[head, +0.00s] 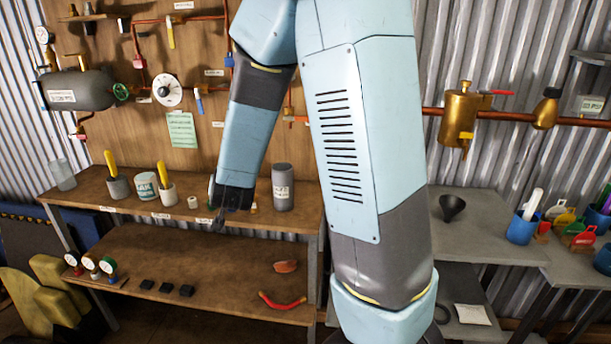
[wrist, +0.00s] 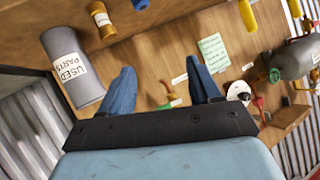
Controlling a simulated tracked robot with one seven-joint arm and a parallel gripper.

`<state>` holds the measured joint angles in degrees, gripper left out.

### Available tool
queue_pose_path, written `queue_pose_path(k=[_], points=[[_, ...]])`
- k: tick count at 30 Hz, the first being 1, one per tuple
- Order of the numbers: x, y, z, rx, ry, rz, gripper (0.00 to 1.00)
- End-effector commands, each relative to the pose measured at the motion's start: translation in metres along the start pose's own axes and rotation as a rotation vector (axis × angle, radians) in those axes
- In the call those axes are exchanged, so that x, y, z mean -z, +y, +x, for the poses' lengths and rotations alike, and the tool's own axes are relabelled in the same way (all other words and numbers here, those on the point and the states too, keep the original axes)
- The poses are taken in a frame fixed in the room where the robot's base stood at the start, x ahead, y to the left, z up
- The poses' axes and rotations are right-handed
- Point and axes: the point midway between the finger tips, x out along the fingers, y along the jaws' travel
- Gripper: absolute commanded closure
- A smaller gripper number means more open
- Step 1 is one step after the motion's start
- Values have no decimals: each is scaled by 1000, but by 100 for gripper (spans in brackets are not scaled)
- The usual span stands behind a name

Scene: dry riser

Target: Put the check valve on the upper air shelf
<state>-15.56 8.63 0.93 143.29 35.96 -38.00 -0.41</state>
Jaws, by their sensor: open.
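A small brass fitting with a pale label band (wrist: 103,22), which looks like the check valve, stands on the workbench beside the grey used-parts can (wrist: 75,72). In the head view the can (head: 282,188) is right of my gripper, and a small brass part (head: 252,207) shows between them. My gripper (head: 220,218) points down at the upper bench top. In the wrist view my gripper (wrist: 162,74) has its two blue fingers wide apart with nothing between them. A small wooden shelf (head: 92,17) is high on the back board; I cannot read a label naming it.
The bench (head: 105,207) holds cups with yellow-handled tools and a white tub (head: 146,187). The lower shelf (head: 215,262) carries gauges, dark blocks and a red handle (head: 282,301). Pipes, a dial and a grey tank (head: 82,90) crowd the board. My arm hides the middle of the head view.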

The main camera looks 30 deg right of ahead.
Motion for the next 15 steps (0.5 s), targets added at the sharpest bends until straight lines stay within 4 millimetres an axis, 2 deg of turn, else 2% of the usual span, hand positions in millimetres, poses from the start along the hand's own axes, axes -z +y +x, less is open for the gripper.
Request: queue_pose_path(k=[1,8,15], points=[[10,-2,-10,24,-22,1,37],[34,-7,-60,114,-156,-42,37],[49,4,-123,164,-285,-126,37]])
